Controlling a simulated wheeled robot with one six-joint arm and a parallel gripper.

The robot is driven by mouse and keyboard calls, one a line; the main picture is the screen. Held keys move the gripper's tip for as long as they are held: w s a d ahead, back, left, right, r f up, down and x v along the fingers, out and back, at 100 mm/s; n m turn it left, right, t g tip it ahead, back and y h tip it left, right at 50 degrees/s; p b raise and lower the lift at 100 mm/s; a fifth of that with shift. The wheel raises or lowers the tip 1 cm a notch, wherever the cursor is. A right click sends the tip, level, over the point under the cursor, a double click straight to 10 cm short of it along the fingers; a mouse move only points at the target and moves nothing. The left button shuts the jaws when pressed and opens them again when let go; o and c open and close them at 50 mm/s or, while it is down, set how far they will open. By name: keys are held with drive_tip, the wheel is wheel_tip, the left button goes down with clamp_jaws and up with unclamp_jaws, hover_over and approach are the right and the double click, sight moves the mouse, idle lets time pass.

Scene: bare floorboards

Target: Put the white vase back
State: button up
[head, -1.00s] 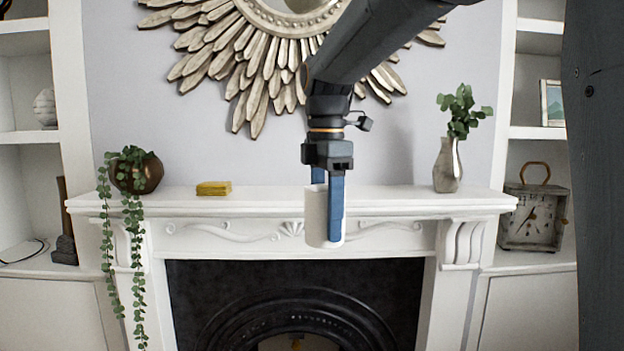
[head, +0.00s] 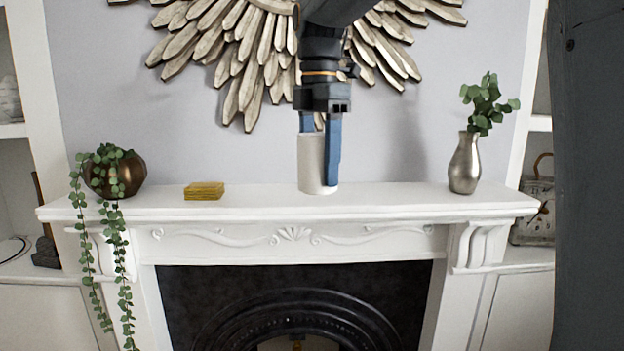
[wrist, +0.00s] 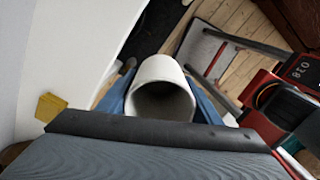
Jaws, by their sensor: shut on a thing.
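The white vase (head: 312,165) is a plain upright cylinder held between the blue fingers of my gripper (head: 320,180). In the head view its lower end overlaps the top of the white mantel shelf (head: 260,201), near the middle. In the wrist view the vase (wrist: 161,88) shows its open mouth, and floor shows beyond it, to the side of the white shelf. It appears to be in the air in front of the shelf. My gripper's fingers hide part of its sides.
Gold coasters (head: 204,190) and a bronze pot with a trailing plant (head: 130,172) stand on the left of the shelf. A silver vase with leaves (head: 465,165) stands on the right. A sunburst mirror (head: 240,60) hangs behind. The shelf between coasters and silver vase looks clear.

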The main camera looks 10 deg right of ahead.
drive_tip(key=w+d+p, duration=0.2)
drive_tip(key=w+p, duration=0.1)
drive_tip(key=w, duration=0.5)
drive_tip(key=w+d+p, duration=0.2)
drive_tip(key=w+p, duration=0.2)
drive_tip(key=w, duration=0.4)
drive_tip(key=f+p, duration=0.1)
drive_tip(key=f, duration=0.1)
drive_tip(key=f+p, duration=0.1)
drive_tip(key=f, duration=0.1)
drive_tip(key=f+p, duration=0.1)
drive_tip(key=f, duration=0.1)
drive_tip(key=shift+w+a+f, duration=0.1)
drive_tip(key=shift+a, duration=0.15)
drive_tip(key=shift+w+f+p, duration=0.1)
drive_tip(key=shift+w+p, duration=0.05)
drive_tip(key=shift+p, duration=0.15)
drive_tip(key=shift+w+f, duration=0.1)
drive_tip(key=shift+f, duration=0.2)
drive_tip(key=shift+f, duration=0.15)
drive_tip(key=o, duration=1.3)
